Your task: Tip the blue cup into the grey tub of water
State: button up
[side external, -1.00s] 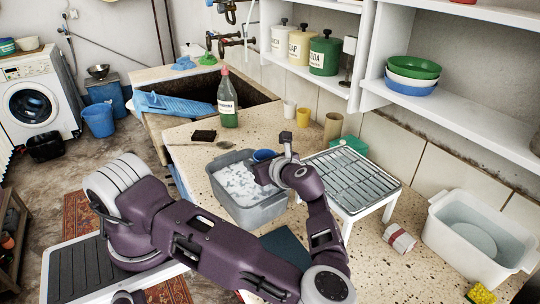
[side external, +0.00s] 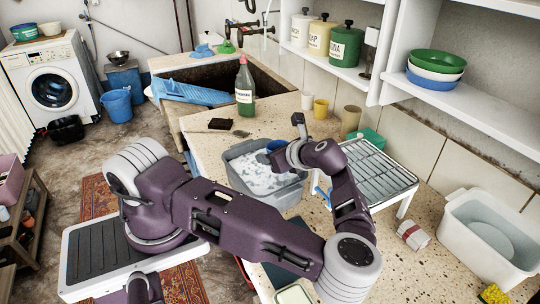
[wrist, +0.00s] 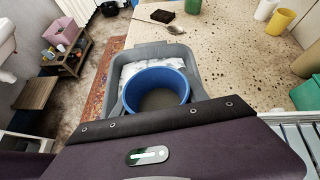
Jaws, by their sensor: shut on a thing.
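The blue cup (wrist: 157,88) shows its open mouth and a dull grey-brown inside in the wrist view. In the side view only part of the cup (side external: 275,145) shows beside my gripper (side external: 272,157). My gripper is shut on the cup, over the right part of the grey tub (side external: 285,198). The cup looks about upright; its lower part and my fingertips are hidden. The tub holds water with white foam (side external: 255,172). The tub's rim (wrist: 155,50) shows behind the cup in the wrist view.
A white rack (side external: 378,172) stands right of the tub. A green bottle (side external: 244,85), a dark brush (side external: 220,124) and a yellow cup (side external: 320,108) stand or lie behind. A white basin (side external: 490,235) is at the right. Speckled counter is bare between the brush and tub.

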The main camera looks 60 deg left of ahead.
jog(key=shift+f+t+h, duration=0.2)
jog(key=shift+t+h, duration=0.1)
jog(key=shift+h, duration=0.7)
jog(key=shift+d+f+n+t+h, duration=0.1)
jog(key=shift+f+n+t+h, duration=0.15)
jog(key=shift+h, duration=0.75)
jog(key=shift+f+t+h, duration=0.2)
jog(key=shift+t+h, duration=0.15)
jog(key=shift+h, duration=0.55)
